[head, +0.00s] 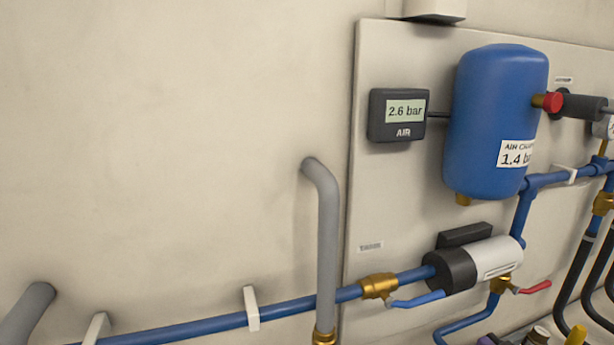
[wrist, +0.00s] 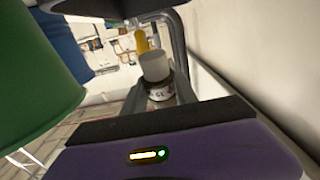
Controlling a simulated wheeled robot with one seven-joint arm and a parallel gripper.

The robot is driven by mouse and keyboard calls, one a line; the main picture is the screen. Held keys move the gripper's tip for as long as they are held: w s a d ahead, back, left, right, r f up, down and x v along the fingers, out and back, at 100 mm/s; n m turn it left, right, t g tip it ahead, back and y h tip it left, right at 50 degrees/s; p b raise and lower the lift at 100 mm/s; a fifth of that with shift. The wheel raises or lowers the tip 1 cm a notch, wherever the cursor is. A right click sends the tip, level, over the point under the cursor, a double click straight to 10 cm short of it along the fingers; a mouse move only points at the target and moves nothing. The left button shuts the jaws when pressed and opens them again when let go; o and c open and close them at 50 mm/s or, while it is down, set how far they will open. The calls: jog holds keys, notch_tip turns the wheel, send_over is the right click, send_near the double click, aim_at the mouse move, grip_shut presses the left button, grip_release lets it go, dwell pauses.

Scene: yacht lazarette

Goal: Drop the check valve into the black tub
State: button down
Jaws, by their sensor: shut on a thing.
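In the wrist view, my gripper (wrist: 160,98) shows as grey fingers beyond a purple hand body with a black strip and a small lit display. It is shut on a small cylinder, apparently the check valve (wrist: 155,68), with a white upper part and a darker, labelled lower part. A yellow piece shows just behind it, and I cannot tell if the two are joined. A black shape (wrist: 95,8) at the top edge is cut off; I cannot tell if it is the black tub.
A large green container (wrist: 35,85) and a blue one (wrist: 62,45) stand close on the left in the wrist view. The head view shows a wall panel with a blue tank (head: 495,120), an air gauge (head: 397,115), a white-and-black pump (head: 480,262) and blue pipes (head: 290,308).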

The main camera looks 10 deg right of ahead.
jog(key=shift+f+b, duration=2.55)
jog(key=shift+b, duration=0.25)
jog(key=c, duration=0.9)
grip_release()
jog(key=a, duration=0.2)
jog(key=s+a, duration=0.1)
jog(key=a, duration=0.4)
jog(key=shift+s+a, duration=0.15)
jog(key=shift+a, duration=0.25)
